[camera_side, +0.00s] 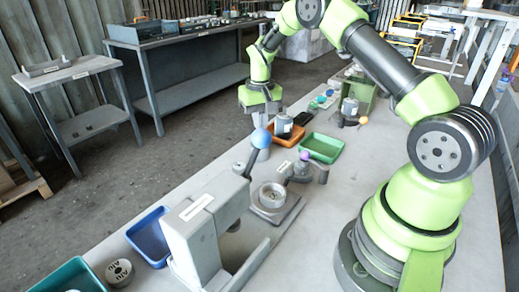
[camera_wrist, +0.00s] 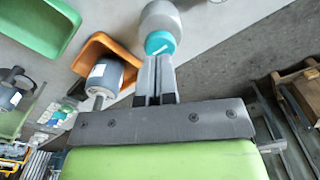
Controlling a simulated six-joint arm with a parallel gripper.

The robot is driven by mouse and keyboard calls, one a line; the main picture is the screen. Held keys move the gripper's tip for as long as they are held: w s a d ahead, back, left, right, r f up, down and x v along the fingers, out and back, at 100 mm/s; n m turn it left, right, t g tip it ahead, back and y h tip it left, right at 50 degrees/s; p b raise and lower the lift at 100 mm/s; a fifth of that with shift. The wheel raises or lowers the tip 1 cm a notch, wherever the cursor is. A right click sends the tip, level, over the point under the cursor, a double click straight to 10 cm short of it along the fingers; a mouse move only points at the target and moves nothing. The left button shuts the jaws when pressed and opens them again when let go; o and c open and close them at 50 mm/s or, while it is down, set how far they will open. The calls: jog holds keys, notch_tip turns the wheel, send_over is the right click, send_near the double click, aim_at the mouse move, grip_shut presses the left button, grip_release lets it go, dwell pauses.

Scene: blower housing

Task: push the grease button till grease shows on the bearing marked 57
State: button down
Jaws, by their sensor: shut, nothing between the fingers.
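My gripper (camera_wrist: 155,62) is shut and empty. In the wrist view its fingertips point at a teal button-like cap (camera_wrist: 160,43) on a rounded grey body (camera_wrist: 161,17). The tips overlap the cap's lower edge; I cannot tell whether they touch it. In the side view my gripper (camera_side: 259,110) points down behind the blue-ball lever, and its tips are hard to make out. A ring-shaped part (camera_side: 272,196), perhaps a bearing, sits in a grey fixture. A marked ring (camera_side: 119,272) lies at the lower left. No 57 is readable, and I see no grease.
A grey press (camera_side: 200,225) with a blue-ball lever (camera_side: 261,138) stands in front. An orange tray (camera_wrist: 88,52) lies beside a grey motor (camera_wrist: 105,75), with a green tray (camera_wrist: 47,25) beyond. A blue tray (camera_side: 150,238) lies left of the press. Bare bench shows right of the fixture.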

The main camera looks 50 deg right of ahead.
jog(key=shift+f, duration=1.7)
jog(key=shift+r, duration=1.15)
jog(key=shift+f, duration=1.15)
jog(key=shift+r, duration=1.15)
jog(key=shift+f, duration=0.1)
